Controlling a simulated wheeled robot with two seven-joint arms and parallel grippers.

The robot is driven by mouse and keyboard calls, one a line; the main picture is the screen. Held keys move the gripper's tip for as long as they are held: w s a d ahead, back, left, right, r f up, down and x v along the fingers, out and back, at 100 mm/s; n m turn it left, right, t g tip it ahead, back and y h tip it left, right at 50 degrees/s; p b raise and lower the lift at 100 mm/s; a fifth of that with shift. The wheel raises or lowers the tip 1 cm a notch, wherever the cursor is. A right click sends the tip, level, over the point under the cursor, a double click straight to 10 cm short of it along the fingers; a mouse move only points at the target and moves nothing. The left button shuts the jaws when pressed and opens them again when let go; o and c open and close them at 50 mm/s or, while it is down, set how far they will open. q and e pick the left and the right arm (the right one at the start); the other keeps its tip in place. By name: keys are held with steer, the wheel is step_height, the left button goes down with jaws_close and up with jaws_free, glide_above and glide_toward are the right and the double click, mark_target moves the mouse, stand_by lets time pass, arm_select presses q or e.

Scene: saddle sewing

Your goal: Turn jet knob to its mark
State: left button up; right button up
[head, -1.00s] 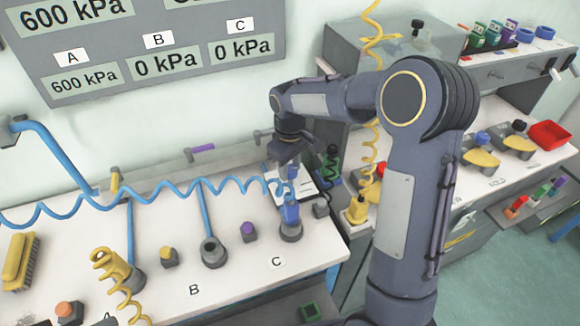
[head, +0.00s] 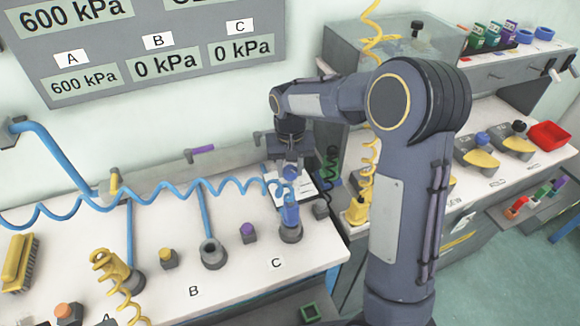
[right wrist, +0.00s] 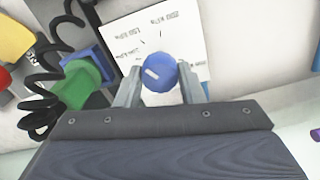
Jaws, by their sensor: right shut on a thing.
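The jet knob (right wrist: 159,73) is a blue round knob with a short white line on its face. In the right wrist view it sits between the two grey fingers of my right gripper (right wrist: 160,91), which is shut on it. The white line lies left of the knob's centre, tilted. A white card (right wrist: 125,45) with printed kPa labels and short dark marks lies around the knob. In the head view my right gripper (head: 291,168) reaches down at the back right of the white bench, over the card (head: 306,188). My left gripper is not in view.
A blue coiled hose (head: 155,195) runs across the bench to a blue fitting (head: 290,214) at C, close in front of my right gripper. A wall panel (head: 150,50) reads 600 kPa at A and 0 kPa at B and C. A green part (right wrist: 82,84) and black coil are nearby.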

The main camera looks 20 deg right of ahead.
mark_target(290, 169)
stand_by(0.5)
steer(key=o, duration=1)
steer(key=shift+r, duration=0.1)
step_height(290, 169, up, 8)
steer(key=shift+f, duration=0.25)
steer(key=shift+r, duration=0.1)
